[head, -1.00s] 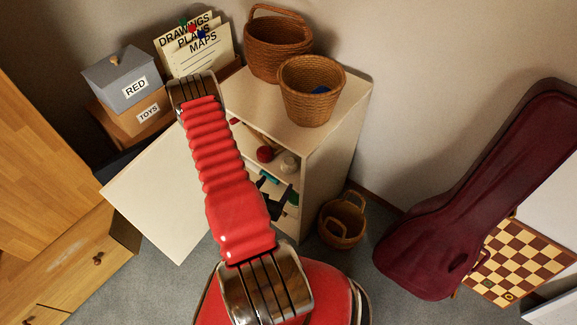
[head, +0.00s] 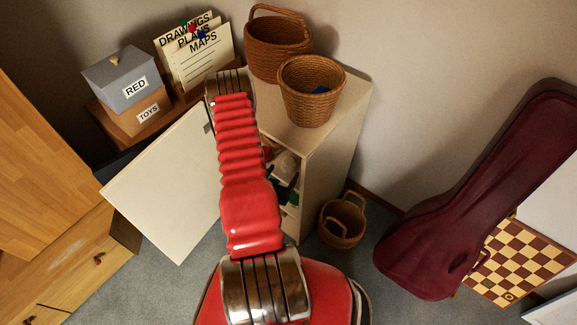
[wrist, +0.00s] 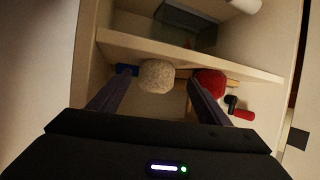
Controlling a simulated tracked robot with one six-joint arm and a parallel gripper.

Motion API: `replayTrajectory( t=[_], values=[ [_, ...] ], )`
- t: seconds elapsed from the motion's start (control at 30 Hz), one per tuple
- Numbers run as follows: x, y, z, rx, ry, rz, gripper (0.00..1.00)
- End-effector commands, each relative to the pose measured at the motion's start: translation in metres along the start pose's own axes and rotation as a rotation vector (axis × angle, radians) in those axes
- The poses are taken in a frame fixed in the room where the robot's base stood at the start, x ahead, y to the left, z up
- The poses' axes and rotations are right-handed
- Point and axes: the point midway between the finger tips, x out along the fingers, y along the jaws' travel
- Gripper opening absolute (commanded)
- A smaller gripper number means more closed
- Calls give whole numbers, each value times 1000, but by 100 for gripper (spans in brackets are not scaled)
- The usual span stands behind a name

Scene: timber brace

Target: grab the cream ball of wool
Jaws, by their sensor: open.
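The cream ball of wool (wrist: 156,76) sits on a shelf inside the cabinet in the wrist view. A red ball (wrist: 210,83) lies just to its right. My gripper (wrist: 159,80) is open, with its two dark fingers reaching toward the shelf. The cream ball shows between the fingertips, and the right fingertip overlaps the view of the red ball's left side. I cannot tell how far the fingertips are from the cream ball. In the head view my gripper is hidden behind my red arm.
The cabinet (head: 345,115) has its door (head: 165,190) open to the left. Two baskets stand on top, the nearer one (head: 311,92) at the front. A small red and black item (wrist: 240,112) lies right of the balls. Another basket (head: 342,222) stands on the floor.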

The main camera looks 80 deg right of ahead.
Motion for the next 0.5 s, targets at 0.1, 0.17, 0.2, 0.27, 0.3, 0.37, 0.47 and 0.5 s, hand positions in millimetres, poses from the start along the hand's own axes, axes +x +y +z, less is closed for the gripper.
replayTrajectory(
  t=[0.1, 0.17, 0.2, 0.27, 0.3, 0.37, 0.47, 0.5],
  values=[
    [3, 0, 0, 0, 0, 0, 71],
    [3, 0, 0, -1, 0, 0, 71],
    [3, 0, 0, -1, 0, 0, 71],
    [3, 0, 0, 0, 0, 0, 71],
    [3, 0, 0, 0, 0, 0, 71],
    [4, 0, 0, 0, 0, 0, 71],
    [9, 2, -1, 1, 2, 2, 71],
    [12, 2, -1, 1, 2, 2, 71]
  ],
)
